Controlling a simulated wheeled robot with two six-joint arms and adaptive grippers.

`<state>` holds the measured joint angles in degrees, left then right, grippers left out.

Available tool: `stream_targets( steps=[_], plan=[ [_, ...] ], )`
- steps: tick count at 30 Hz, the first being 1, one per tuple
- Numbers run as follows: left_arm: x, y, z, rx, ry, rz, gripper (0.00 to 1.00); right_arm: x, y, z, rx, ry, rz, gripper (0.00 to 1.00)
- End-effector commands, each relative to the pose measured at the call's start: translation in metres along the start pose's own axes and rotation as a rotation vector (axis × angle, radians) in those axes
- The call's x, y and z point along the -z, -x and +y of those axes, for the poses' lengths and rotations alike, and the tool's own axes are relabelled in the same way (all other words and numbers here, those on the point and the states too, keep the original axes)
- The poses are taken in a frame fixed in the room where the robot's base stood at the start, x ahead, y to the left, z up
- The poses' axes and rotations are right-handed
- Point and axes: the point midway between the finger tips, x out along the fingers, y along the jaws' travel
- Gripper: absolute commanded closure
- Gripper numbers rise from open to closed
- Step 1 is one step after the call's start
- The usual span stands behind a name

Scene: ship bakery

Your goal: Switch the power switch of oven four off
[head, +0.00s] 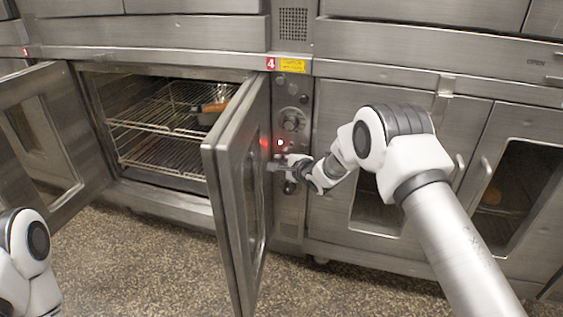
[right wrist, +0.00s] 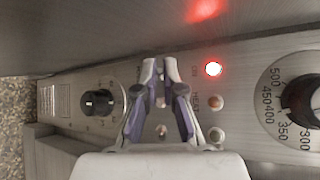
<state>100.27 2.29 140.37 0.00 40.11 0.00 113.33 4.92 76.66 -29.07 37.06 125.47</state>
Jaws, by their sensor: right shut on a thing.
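Oven four carries a red number plate (head: 270,64) above its narrow control panel (head: 290,90). My right gripper (head: 277,166) is at the panel, below a lit red lamp (head: 280,142). In the right wrist view, my right gripper (right wrist: 161,68) has its fingertips close together, shut on a small part of the panel. This looks like the power switch, but the fingers hide it, so its position cannot be told. The red lamp (right wrist: 213,69) glows beside the fingers. My left arm shows at the lower left of the head view, its gripper out of frame.
An open oven door (head: 232,190) stands just left of the panel, close to my right gripper. The temperature dial (right wrist: 303,103) and a black knob (right wrist: 98,102) flank the fingers. Wire racks (head: 160,120) show inside the open oven, with a pan (head: 211,110) on one.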

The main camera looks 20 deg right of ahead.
Motion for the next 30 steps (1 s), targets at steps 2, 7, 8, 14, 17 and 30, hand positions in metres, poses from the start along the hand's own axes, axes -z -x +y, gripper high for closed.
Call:
stream_targets(
  steps=[2,7,8,14,17,30],
  plan=[
    [0.000,-0.003,0.000,0.000,0.000,0.000,0.49,0.000,-0.001,0.003,0.012,0.014,0.000,1.00],
    [0.000,-0.009,0.000,0.000,0.000,0.000,0.49,0.001,-0.001,0.008,0.069,0.071,0.000,1.00],
    [0.000,-0.010,0.000,0.000,0.000,0.000,0.49,0.001,-0.001,0.009,0.082,0.085,0.000,1.00],
    [0.000,-0.022,0.000,0.000,0.000,0.000,0.49,0.003,-0.003,0.017,0.195,0.197,0.001,1.00],
    [0.000,-0.030,0.000,0.000,0.000,0.000,0.49,0.004,-0.004,0.021,0.261,0.264,0.001,1.00],
    [0.000,-0.070,-0.001,0.000,0.000,0.000,0.49,0.010,-0.010,0.034,0.540,0.541,0.001,1.00]
  ],
)
